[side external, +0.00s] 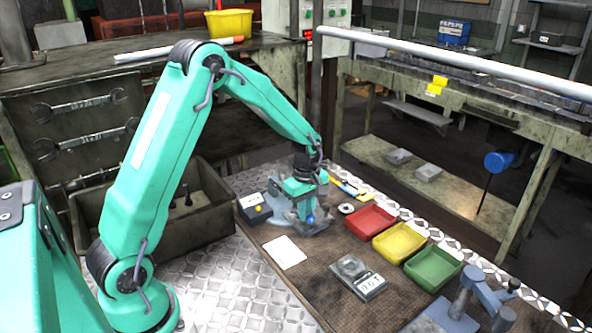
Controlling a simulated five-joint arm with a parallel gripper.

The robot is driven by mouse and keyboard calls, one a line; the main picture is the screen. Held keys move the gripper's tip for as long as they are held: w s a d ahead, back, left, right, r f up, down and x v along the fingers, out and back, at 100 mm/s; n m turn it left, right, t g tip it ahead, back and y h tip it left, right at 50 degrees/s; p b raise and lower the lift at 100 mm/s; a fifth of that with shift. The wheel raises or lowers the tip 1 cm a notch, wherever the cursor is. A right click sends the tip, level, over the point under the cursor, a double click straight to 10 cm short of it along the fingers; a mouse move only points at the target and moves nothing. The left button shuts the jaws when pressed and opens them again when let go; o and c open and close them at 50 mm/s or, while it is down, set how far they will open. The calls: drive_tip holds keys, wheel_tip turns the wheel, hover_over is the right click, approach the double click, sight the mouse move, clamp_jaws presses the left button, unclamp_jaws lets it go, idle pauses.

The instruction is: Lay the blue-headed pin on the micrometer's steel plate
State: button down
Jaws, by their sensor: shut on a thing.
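My gripper (308,213) is low over the brown work mat, at a grey fixture left of the red tray. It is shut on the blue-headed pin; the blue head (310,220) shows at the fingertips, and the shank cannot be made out. A grey-blue device (476,296) with a flat base, which looks like the micrometer, stands at the bottom right, cut by the frame edge. Its steel plate cannot be clearly told apart. My gripper is well to the left of and behind it.
Red (370,222), yellow (400,242) and green (433,267) trays run in a row along the mat's right side. A grey box with a number display (358,277) stands in front. A white card (285,252) lies on the left. Bare mat (320,268) lies between.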

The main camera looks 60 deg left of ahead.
drive_tip(key=shift+f, duration=0.2)
drive_tip(key=c, duration=1.4)
unclamp_jaws()
drive_tip(key=shift+o, duration=0.2)
drive_tip(key=shift+r, duration=3.9)
drive_tip(key=shift+s+r, duration=0.1)
